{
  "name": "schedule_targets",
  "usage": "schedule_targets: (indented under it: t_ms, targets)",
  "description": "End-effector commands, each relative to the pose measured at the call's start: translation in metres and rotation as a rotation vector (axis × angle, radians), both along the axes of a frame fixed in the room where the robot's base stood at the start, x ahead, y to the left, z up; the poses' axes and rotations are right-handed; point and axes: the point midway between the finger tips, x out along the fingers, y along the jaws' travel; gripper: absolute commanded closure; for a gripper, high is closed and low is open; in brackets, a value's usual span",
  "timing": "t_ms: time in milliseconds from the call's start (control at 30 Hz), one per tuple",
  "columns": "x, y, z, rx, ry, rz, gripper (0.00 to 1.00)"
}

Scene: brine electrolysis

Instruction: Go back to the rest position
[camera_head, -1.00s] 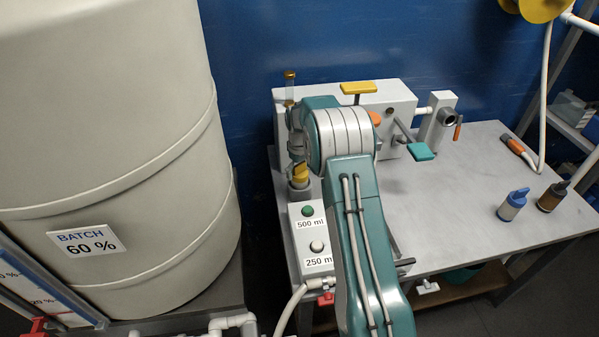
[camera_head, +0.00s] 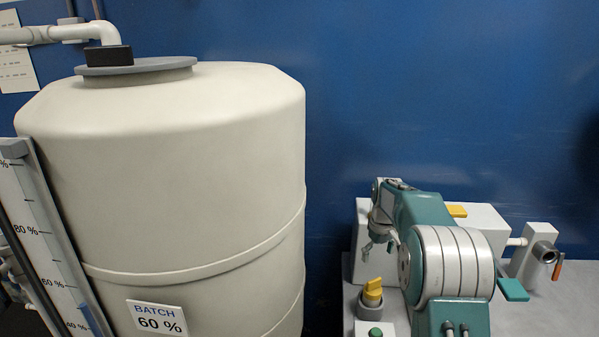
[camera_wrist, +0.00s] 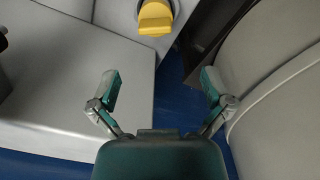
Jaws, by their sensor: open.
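My gripper (camera_head: 374,243) hangs from the raised, folded arm in the head view, left of the arm's big ribbed joint. In the wrist view my gripper (camera_wrist: 161,90) has its two teal fingers spread wide, with nothing between them. A yellow knob (camera_head: 373,291) on a grey base stands below the gripper in the head view, apart from it. The knob also shows at the top of the wrist view (camera_wrist: 155,19), beyond the fingertips.
A large pale tank (camera_head: 190,190) labelled 60 % fills the left. A light grey box (camera_head: 486,222) stands on the bench behind my arm, with a pipe fitting (camera_head: 540,255) and a teal handle (camera_head: 512,289) at right. A green button (camera_head: 375,332) is near the knob.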

Motion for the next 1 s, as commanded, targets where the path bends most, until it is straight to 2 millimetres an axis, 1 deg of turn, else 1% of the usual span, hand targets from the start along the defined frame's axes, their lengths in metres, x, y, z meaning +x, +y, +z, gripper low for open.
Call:
schedule_targets:
  t_ms: [33, 100, 167, 200, 367, 500, 667, 700, 767, 800, 1000]
  targets:
    - [-0.008, 0.006, 0.018, -0.004, -0.02, -0.008, 0.0]
    - [-0.022, 0.015, 0.039, -0.007, -0.044, -0.022, 0.0]
    - [-0.035, 0.023, 0.056, -0.009, -0.066, -0.035, 0.0]
    - [-0.044, 0.027, 0.066, -0.01, -0.079, -0.045, 0.0]
    - [-0.083, 0.047, 0.103, -0.011, -0.135, -0.082, 0.0]
    - [-0.122, 0.062, 0.128, -0.009, -0.183, -0.113, 0.0]
    - [-0.168, 0.078, 0.147, -0.001, -0.238, -0.149, 0.0]
    - [-0.181, 0.081, 0.15, 0.001, -0.252, -0.158, 0.0]
    - [-0.199, 0.087, 0.154, 0.005, -0.274, -0.171, 0.0]
    - [-0.211, 0.09, 0.156, 0.009, -0.288, -0.18, 0.0]
    - [-0.271, 0.104, 0.157, 0.029, -0.356, -0.223, 0.0]
